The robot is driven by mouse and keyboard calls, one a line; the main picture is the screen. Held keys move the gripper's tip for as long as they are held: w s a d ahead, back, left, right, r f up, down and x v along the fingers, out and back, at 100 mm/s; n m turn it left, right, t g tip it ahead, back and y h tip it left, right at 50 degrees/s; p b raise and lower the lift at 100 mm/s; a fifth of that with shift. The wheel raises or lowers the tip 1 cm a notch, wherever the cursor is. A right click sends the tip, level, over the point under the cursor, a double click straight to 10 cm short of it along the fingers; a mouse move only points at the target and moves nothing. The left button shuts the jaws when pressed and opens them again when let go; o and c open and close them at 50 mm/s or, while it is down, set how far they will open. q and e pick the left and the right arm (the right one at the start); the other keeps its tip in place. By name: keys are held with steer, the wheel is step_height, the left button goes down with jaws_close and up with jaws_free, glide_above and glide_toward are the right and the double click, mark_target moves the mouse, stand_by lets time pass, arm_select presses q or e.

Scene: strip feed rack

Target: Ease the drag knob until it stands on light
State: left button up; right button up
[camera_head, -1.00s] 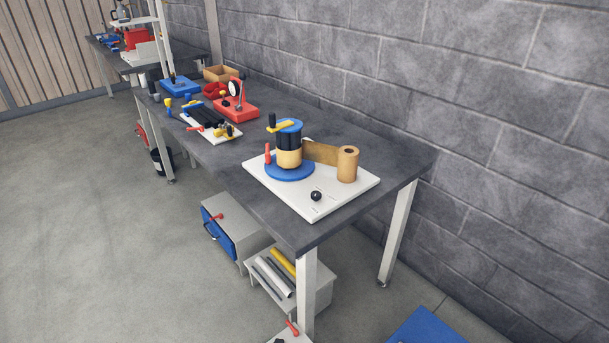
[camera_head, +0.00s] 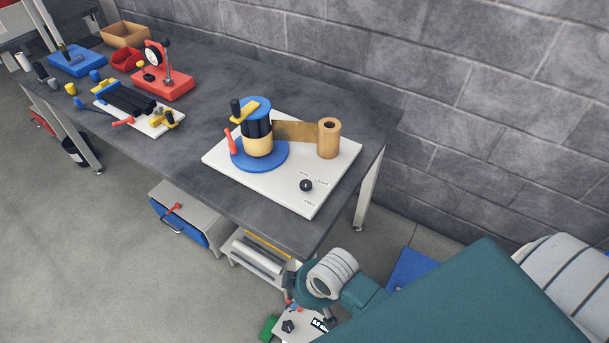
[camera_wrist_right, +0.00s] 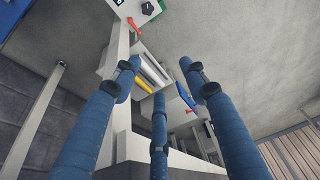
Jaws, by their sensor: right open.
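The drag knob (camera_head: 306,185) is a small black round knob near the front right of a white board (camera_head: 225,160) on the dark bench. Small printed labels surround it; one to its upper right seems to read light. Its pointer is too small to read. On the board stand a blue-and-tan drum (camera_head: 258,140) on a blue disc and a brown roll (camera_head: 329,140) with a strip between them. My right gripper (camera_wrist_right: 158,75) is open and empty, its blue fingers spread in the wrist view, below the bench edge and away from the knob. My left gripper is out of view.
A red dial-gauge stand (camera_head: 165,85) and a fixture with black rails (camera_head: 125,98) stand further left on the bench. A block wall runs behind. Under the bench are a grey cabinet with a blue front (camera_head: 180,222) and a shelf of rolls. Floor is free at left.

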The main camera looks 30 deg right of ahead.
steer(key=w+a+r+n+g+y+p, duration=0.1)
steer(key=w+a+r+n, duration=0.2)
steer(key=w+r+n, duration=0.3)
steer(key=w+a+r+n+g, duration=0.1)
steer(key=w+a+r+n, duration=0.3)
steer(key=r, duration=0.3)
steer(key=w+d+r+n, duration=0.1)
steer(key=w+d+r, duration=0.1)
steer(key=d, duration=0.1)
steer(key=w+d+r+n+h, duration=0.1)
steer(key=w+d+r+n, duration=0.1)
steer(key=d, duration=0.2)
steer(key=w+d+r+n+h, duration=0.1)
steer(key=w+d+r+n, duration=0.1)
steer(key=d, duration=0.1)
steer(key=shift+w+d+g, duration=0.35)
steer(key=shift+g, duration=0.05)
step_height(320, 180, up, 8)
glide_above(304, 184)
arm_select(q)
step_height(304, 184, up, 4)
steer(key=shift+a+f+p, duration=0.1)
steer(key=shift+p, duration=1)
arm_select(e)
steer(key=shift+n+h, duration=0.4)
step_height(304, 184, down, 11)
